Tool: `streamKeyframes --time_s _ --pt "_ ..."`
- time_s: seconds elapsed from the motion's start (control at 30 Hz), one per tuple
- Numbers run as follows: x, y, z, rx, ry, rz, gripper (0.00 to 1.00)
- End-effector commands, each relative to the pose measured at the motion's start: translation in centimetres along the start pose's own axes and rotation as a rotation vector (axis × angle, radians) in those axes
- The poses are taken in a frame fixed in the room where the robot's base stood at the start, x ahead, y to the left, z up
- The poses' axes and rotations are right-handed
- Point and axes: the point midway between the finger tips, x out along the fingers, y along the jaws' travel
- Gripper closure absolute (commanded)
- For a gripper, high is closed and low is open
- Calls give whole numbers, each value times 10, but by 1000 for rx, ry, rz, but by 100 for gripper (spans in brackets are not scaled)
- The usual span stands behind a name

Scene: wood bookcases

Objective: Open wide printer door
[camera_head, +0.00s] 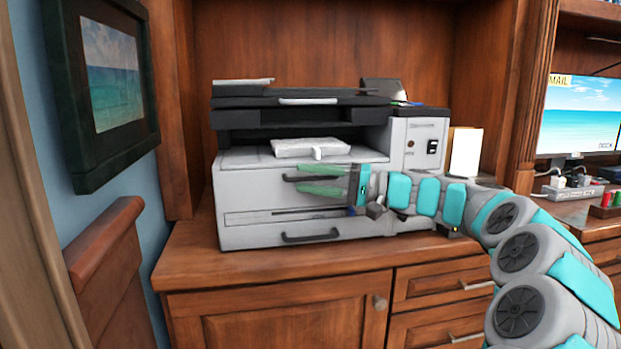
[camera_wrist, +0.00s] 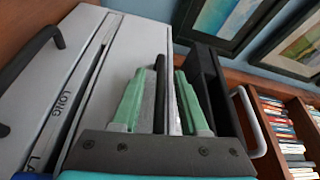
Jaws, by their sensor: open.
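The printer (camera_head: 240,190) is a grey and black machine on a wooden cabinet. Its upper front panel carries a dark bar handle (camera_head: 290,179), and the panel looks closed. My gripper (camera_head: 299,178) reaches in from the right with its green fingers in front of this panel, one above and one below the handle. In the wrist view the open fingers (camera_wrist: 159,75) have the dark handle (camera_wrist: 160,95) between them, with gaps visible on both sides. Part of the handle is hidden by my gripper.
A lower drawer with its own dark handle (camera_head: 310,237) sits below. White paper (camera_head: 310,147) lies in the printer's middle opening. A white box-like object (camera_head: 465,152) stands at the right. The cabinet top (camera_head: 210,262) is clear in front. A framed picture (camera_head: 105,80) hangs at the left.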

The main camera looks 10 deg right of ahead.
Motion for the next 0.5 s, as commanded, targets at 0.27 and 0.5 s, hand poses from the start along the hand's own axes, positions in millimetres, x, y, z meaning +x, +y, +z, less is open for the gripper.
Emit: streamKeyframes --time_s 0.27,0.5 --pt "1 0 0 -1 0 0 61" --pt "1 0 0 -1 0 0 88"
